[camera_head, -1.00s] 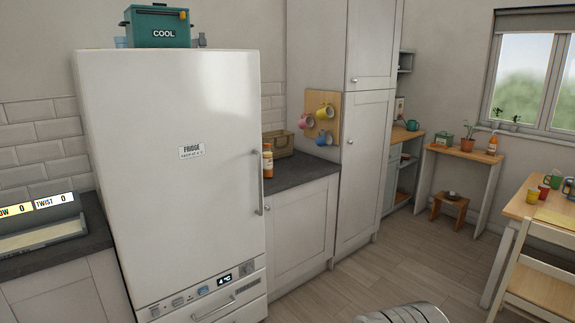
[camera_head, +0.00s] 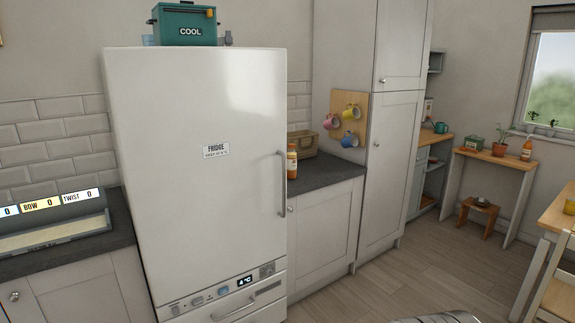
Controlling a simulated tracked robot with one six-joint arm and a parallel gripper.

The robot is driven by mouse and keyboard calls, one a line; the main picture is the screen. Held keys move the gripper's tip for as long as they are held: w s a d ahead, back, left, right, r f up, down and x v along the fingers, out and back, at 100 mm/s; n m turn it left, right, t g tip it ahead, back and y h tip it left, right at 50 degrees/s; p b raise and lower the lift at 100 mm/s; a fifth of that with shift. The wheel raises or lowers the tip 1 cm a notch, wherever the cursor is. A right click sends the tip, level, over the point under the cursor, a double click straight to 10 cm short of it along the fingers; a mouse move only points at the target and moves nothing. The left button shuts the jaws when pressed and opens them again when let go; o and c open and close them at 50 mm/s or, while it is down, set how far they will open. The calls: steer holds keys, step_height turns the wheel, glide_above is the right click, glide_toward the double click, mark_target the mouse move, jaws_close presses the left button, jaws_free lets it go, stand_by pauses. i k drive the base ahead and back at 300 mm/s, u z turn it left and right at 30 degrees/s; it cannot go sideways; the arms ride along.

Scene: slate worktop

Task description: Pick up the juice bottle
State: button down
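An orange bottle with a pale label (camera_head: 292,162) stands upright on the slate worktop (camera_head: 327,184), just right of the fridge. My gripper is not clearly in view. Only a ribbed, silvery piece shows at the bottom edge, and it touches neither bottle.
The tall white fridge (camera_head: 200,195) is shut and stands close to the first bottle. A tan bin (camera_head: 316,144) sits behind that bottle. A small stool (camera_head: 478,214) stands by the side table, and a dining table (camera_head: 556,222) and chair are at the right. The middle floor is clear.

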mark_target(291, 153)
steer(key=i, duration=0.9)
steer(key=z, duration=1.7)
steer(key=i, duration=1.2)
